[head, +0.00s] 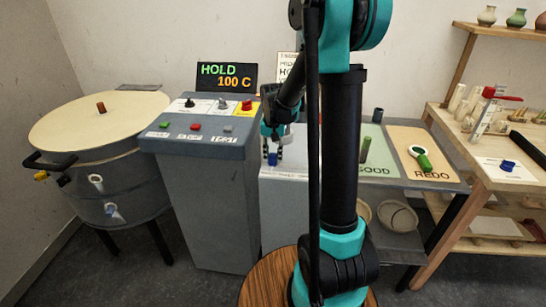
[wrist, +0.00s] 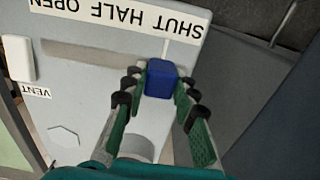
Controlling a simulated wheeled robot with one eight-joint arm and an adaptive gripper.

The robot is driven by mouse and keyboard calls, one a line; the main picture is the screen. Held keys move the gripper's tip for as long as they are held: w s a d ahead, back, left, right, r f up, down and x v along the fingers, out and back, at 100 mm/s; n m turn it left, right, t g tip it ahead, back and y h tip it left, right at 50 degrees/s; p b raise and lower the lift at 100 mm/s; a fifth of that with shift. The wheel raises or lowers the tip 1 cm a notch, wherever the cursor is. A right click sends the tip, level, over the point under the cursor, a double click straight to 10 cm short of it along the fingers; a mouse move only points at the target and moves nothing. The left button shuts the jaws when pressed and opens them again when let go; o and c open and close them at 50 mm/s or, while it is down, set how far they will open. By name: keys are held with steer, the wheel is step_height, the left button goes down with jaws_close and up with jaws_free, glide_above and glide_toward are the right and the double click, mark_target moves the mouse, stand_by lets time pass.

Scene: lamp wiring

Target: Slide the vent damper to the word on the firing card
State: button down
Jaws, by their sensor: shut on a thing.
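The blue damper knob (wrist: 160,78) is at the right end of its slot (wrist: 100,57) in the wrist view, nearest the word SHUT. The label strip (wrist: 125,17) reads SHUT, HALF, OPEN, upside down here, with OPEN at the left. My gripper (wrist: 160,88) is shut on the knob, a finger on each side. In the head view my gripper (head: 273,148) reaches down to the blue knob (head: 272,159) on the pale panel (head: 287,172). The likely firing card (head: 287,66) stands at the wall, partly hidden by my arm; its word cannot be read.
A grey control desk (head: 210,150) with a HOLD 100 C display (head: 227,77) stands left of the panel. A round kiln (head: 105,150) is farther left. A table with GOOD (head: 375,150) and REDO (head: 425,140) areas and wooden shelves (head: 480,120) stand right.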

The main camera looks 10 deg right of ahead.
steer(key=s+d, duration=0.1)
steer(key=d, duration=0.2)
steer(key=s+d, duration=0.1)
steer(key=d, duration=0.2)
steer(key=s+d, duration=0.1)
steer(key=d, duration=0.2)
steer(key=c, duration=1.2)
jaws_free()
step_height(320, 180, up, 12)
